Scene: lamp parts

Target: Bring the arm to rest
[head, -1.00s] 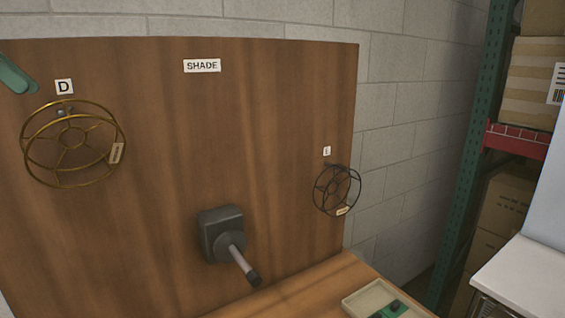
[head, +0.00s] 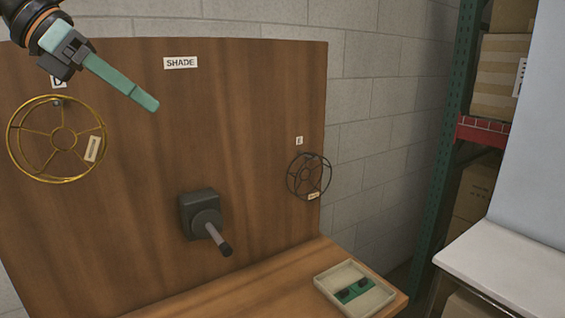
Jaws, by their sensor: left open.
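My left gripper (head: 148,101) comes in from the top left on its dark arm. Its long green finger points down and right in front of the board, above and right of the brass ring frame (head: 17,158). It is open and holds nothing that I can see. The brass ring frame hangs on the board under the D label, which the gripper partly covers. It carries a small tag and is apart from the gripper. My right gripper is not in view.
The wooden board (head: 250,130) bears a SHADE label (head: 181,63), a dark ring frame (head: 291,178) under an E label, and a dark mount (head: 196,212) with a protruding rod. A tray (head: 326,285) sits on the ledge. Shelving (head: 445,160) and a white table (head: 510,265) stand right.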

